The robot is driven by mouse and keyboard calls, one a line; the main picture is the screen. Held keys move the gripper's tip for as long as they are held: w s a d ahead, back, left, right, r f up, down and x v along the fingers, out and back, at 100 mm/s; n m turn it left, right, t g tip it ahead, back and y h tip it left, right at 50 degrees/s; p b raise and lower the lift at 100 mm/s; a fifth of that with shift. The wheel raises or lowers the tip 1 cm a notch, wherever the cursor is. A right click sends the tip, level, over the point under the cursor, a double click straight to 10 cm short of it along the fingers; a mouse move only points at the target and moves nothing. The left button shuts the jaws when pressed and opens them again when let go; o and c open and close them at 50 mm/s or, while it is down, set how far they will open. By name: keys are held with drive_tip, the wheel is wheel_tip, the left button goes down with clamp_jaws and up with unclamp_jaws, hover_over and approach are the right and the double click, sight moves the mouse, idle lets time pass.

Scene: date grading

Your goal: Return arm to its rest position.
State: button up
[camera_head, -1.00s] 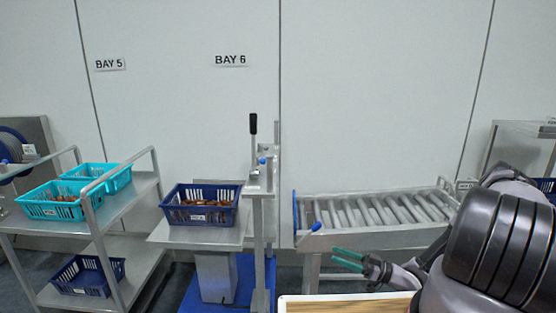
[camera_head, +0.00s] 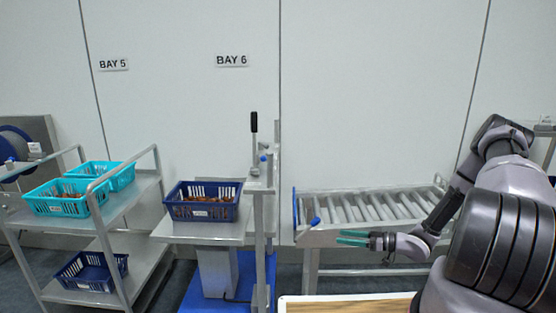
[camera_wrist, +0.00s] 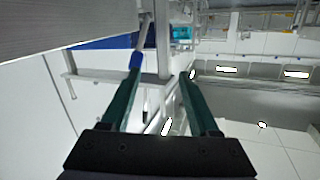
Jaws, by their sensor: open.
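My gripper (camera_head: 353,238) is at the right of the head view, in front of the roller conveyor's near side. Its two green fingers point left, apart and with nothing between them. The wrist view also shows the open, empty fingers (camera_wrist: 155,95). My arm reaches in from the right edge, bent up at the elbow, and covers the conveyor's right part.
The roller conveyor (camera_head: 318,239) stands behind my gripper. A blue crate of dates (camera_head: 202,213) sits on the stand at centre. A trolley (camera_head: 135,205) with teal crates (camera_head: 57,206) and a lower blue crate (camera_head: 90,284) is left. A wooden top (camera_head: 345,305) is in front.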

drive_tip(key=w+d+r+m+t+h, duration=0.1)
drive_tip(key=w+d+r+m+h, duration=0.1)
drive_tip(key=w+d+r+h, duration=0.4)
drive_tip(key=w+d+r+m+t+h, duration=0.1)
drive_tip(key=w+d+r+h, duration=0.3)
drive_tip(key=r, duration=0.4)
drive_tip(key=s+d+r+m+h, duration=0.1)
drive_tip(key=d+r+m+h, duration=0.15)
drive_tip(key=r, duration=0.65)
drive_tip(key=s+d+r+m+h, duration=0.1)
drive_tip(key=s+r+m+h, duration=0.15)
drive_tip(key=r, duration=0.75)
drive_tip(key=s+a+r+m+h, duration=0.2)
drive_tip(key=s+a+r+m, duration=0.15)
drive_tip(key=s+r, duration=0.75)
drive_tip(key=s+a+r+m+y, duration=0.1)
drive_tip(key=s+a, duration=0.2)
drive_tip(key=s, duration=0.3)
drive_tip(key=s+a+r+m+g+y, duration=0.1)
drive_tip(key=s+a+r+m, duration=0.1)
drive_tip(key=s, duration=0.5)
drive_tip(key=s+a+r+m+y, duration=0.1)
drive_tip(key=s+a+r+y, duration=0.1)
drive_tip(key=s+a, duration=0.2)
drive_tip(key=s, duration=0.2)
drive_tip(key=shift+s, duration=0.35)
drive_tip(key=shift+o, duration=0.2)
drive_tip(key=shift+r+m, duration=0.15)
drive_tip(key=shift+m, duration=0.1)
